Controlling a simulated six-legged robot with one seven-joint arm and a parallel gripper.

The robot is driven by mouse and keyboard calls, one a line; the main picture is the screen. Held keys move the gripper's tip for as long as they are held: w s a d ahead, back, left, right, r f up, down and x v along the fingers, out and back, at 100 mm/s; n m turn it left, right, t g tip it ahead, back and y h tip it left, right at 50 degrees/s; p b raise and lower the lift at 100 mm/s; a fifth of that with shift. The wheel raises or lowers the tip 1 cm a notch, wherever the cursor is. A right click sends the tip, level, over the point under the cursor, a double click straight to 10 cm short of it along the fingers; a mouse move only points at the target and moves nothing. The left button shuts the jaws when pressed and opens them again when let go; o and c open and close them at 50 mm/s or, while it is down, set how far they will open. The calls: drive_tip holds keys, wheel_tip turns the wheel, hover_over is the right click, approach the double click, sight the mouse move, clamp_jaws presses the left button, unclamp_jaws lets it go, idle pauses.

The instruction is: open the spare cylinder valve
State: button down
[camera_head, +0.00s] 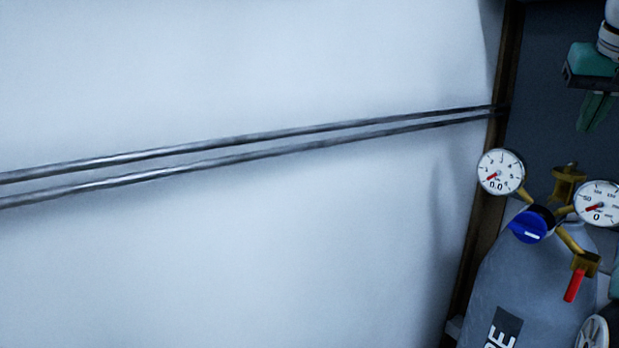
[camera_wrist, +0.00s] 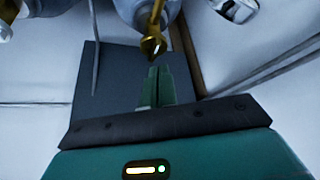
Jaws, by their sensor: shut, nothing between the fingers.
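The grey cylinder (camera_head: 532,285) stands at the lower right of the head view, with a dark label partly cut off. On its top are brass fittings, a blue knob (camera_head: 531,224) with a white mark, and a red lever (camera_head: 574,285) pointing down. A brass valve piece (camera_head: 568,182) stands up between two gauges. My gripper (camera_head: 586,126) is shut and empty, above and right of that piece, fingers pointing down. In the wrist view my gripper (camera_wrist: 154,71) has its fingers together just short of a brass fitting (camera_wrist: 153,46); I cannot tell whether they touch.
The left gauge (camera_head: 501,172) reads 0.0, and the right gauge (camera_head: 598,204) reads 0. A round pale part (camera_head: 593,333) sits at the lower right edge. Two metal pipes (camera_head: 240,146) run along the white wall, which is otherwise bare. A brown post (camera_head: 487,205) stands left of the cylinder.

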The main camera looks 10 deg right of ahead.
sight(570, 170)
wheel_tip(570, 170, down, 7)
drive_tip(key=w, duration=0.1)
drive_tip(key=shift+f, duration=0.15)
idle(0.9)
drive_tip(key=shift+w+d, duration=0.1)
drive_tip(key=shift+d, duration=0.05)
drive_tip(key=shift+s+d, duration=0.3)
drive_tip(key=shift+s, duration=0.1)
drive_tip(key=shift+s+d, duration=0.1)
drive_tip(key=shift+d, duration=0.05)
